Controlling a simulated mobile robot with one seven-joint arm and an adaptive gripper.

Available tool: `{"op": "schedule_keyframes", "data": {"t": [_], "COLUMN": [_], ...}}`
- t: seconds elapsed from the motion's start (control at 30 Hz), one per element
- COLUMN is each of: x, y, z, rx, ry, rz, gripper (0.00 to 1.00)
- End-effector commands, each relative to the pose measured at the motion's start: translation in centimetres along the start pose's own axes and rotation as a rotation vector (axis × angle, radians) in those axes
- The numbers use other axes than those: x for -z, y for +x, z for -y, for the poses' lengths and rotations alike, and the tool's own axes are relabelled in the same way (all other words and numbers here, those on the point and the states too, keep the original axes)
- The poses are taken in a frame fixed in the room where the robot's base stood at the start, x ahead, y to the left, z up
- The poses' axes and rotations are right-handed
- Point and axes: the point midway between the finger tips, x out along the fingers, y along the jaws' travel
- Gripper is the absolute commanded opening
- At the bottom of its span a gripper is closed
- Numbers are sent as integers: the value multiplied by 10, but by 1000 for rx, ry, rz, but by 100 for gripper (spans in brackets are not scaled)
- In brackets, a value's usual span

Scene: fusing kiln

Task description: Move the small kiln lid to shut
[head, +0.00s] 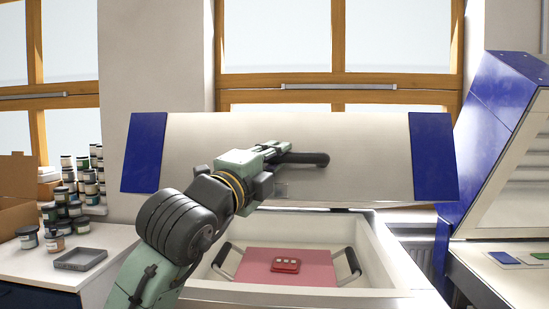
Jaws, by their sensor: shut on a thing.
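The small kiln lid (370,165) is raised and tilted, standing open above the kiln body (375,255). It is pale in the middle with blue ends, and its inner or front face is toward me. A black handle (312,159) sticks out near the middle of the lid. My gripper (276,160) is at the left part of this handle and shut on it. The fingertips are partly hidden by the gripper's own body. Inside the open kiln lies a pink shelf (315,277) with a small red piece (286,265) on it.
Two dark curved handles flank the pink shelf. At the left, a counter holds jars (75,205), a grey tray (80,259) and a cardboard box (15,195). Windows are behind.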

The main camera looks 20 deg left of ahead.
Motion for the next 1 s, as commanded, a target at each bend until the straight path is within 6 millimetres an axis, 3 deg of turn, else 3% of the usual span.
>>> {"op": "schedule_keyframes", "data": {"t": [0.67,1.0], "x": [0,12], "y": [-1,-27], "z": [-2,-48], "rx": [1,62], "ry": [1,26], "rz": [0,-3], "gripper": [0,0]}}
